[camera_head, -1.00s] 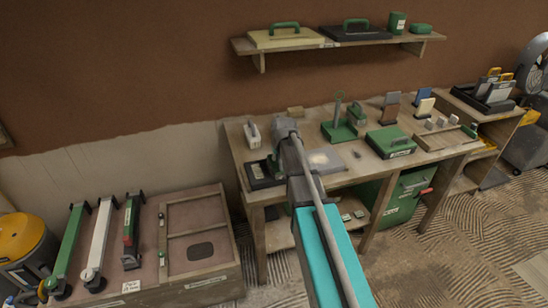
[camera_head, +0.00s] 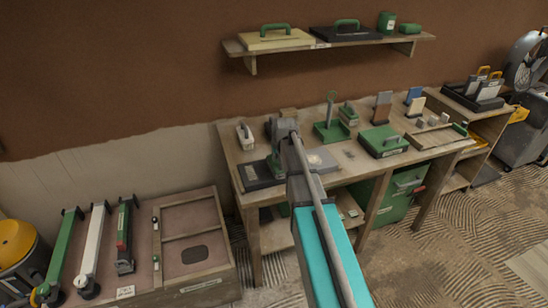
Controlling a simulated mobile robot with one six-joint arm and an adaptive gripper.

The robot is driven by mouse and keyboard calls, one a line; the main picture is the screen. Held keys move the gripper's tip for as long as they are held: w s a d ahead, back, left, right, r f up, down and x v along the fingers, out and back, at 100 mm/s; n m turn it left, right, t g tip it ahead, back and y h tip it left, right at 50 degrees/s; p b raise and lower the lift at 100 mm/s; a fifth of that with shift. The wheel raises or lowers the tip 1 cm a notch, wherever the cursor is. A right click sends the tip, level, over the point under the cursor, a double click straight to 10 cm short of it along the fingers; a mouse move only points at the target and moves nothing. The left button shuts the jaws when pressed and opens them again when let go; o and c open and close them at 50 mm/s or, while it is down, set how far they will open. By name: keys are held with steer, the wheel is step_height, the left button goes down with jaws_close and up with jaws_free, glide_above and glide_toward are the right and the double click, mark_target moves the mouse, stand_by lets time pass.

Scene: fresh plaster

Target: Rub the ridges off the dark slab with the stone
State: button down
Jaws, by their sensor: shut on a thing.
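The dark slab (camera_head: 260,178) lies flat at the front left of the workbench, with a small pale label on it. My gripper (camera_head: 275,154) is over the slab's right side, mostly hidden by my wrist. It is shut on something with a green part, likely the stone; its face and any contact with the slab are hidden. Ridges on the slab are too small to make out. A grey slab (camera_head: 322,161) lies just right of my wrist.
On the workbench (camera_head: 369,166) stand a white-handled tool (camera_head: 245,137), a green stand (camera_head: 331,131), a green box (camera_head: 384,141) and upright blocks. A shelf (camera_head: 329,46) hangs above. A low wooden table (camera_head: 215,274) with long tools stands at the left.

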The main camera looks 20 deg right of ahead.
steer(key=shift+d, duration=0.45)
stand_by(0.5)
steer(key=shift+a+r, duration=0.1)
steer(key=shift+a, duration=1.65)
steer(key=shift+a, duration=0.1)
steer(key=shift+a, duration=1.6)
steer(key=shift+a, duration=0.1)
steer(key=shift+a, duration=1.6)
